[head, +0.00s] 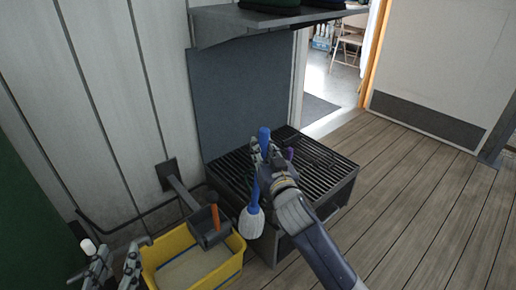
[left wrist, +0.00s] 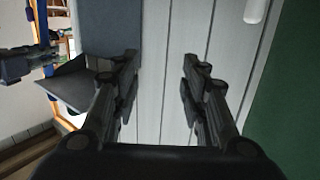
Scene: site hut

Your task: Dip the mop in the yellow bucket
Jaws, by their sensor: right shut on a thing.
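The yellow bucket (head: 237,270) stands on the floor at the bottom of the head view, with a pale, flat surface inside it. A dark grey wringer with an orange handle (head: 215,217) sits at its back edge. The mop (head: 252,222) has a blue handle and a white head. My right gripper (head: 266,158) is shut on the blue handle and holds the mop upright. The mop head is just right of the bucket's back right corner; its height is hard to tell. My left gripper (head: 113,264) is left of the bucket, open and empty in the left wrist view (left wrist: 160,75).
A bench with a black slatted top (head: 310,160) stands behind the mop. A grey shelf (head: 240,22) overhangs it. A grey bracket (head: 183,190) juts from the panelled wall towards the bucket. Open plank floor (head: 420,200) lies to the right, with a doorway behind.

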